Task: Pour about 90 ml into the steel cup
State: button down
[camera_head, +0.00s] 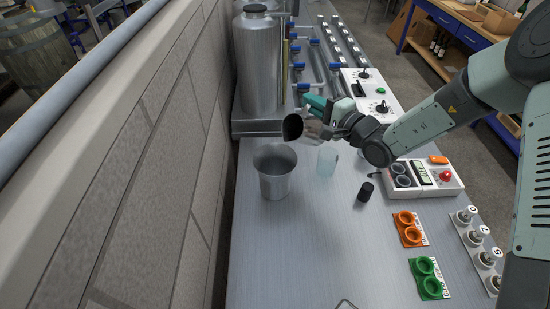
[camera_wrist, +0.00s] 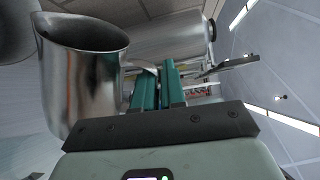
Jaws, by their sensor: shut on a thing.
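The steel cup (camera_head: 275,180) stands upright on the bench near the wall; no liquid shows in it. My gripper (camera_head: 318,106) is shut on a steel jug (camera_head: 292,128), seemingly by its handle. The jug is tipped far over, its dark mouth facing the head camera, just beyond and above the cup's rim in the picture. In the wrist view the jug (camera_wrist: 80,90) with its spout is left of my gripper's teal fingers (camera_wrist: 160,85). I see no liquid stream, and the jug's contents are hidden in the dark.
A clear beaker (camera_head: 327,161) and a black cylinder (camera_head: 366,191) stand right of the cup. A white device with a display (camera_head: 424,178), orange rings (camera_head: 408,228) and green rings (camera_head: 429,278) lie further right. A steel tank (camera_head: 258,65) stands behind. The front bench is mostly clear.

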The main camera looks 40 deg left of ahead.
jog(key=shift+s+r+n, duration=0.25)
jog(key=shift+n, duration=0.15)
jog(key=shift+s+a+r+n, duration=0.1)
jog(key=shift+s+r+n, duration=0.35)
jog(key=shift+n, duration=0.05)
jog(key=shift+s+a+f+n+p, duration=0.1)
jog(key=shift+s+f+n+p, duration=0.2)
jog(key=shift+s+n, duration=0.45)
dwell(1.2)
jog(key=shift+s+a+r+n+p, duration=0.1)
jog(key=shift+s+r+n+p, duration=0.15)
jog(key=shift+s+n+p, duration=0.45)
dwell(0.6)
jog(key=w, duration=0.1)
jog(key=w+m, duration=0.2)
jog(key=shift+d+m, duration=0.25)
jog(key=shift+w+d+f+m, duration=0.1)
jog(key=shift+w+f+m, duration=0.6)
jog(key=shift+m, duration=0.4)
jog(key=shift+w+r+m+b, duration=0.1)
jog(key=shift+w+m+b, duration=0.3)
jog(key=shift+m, duration=0.3)
jog(key=shift+w, duration=0.15)
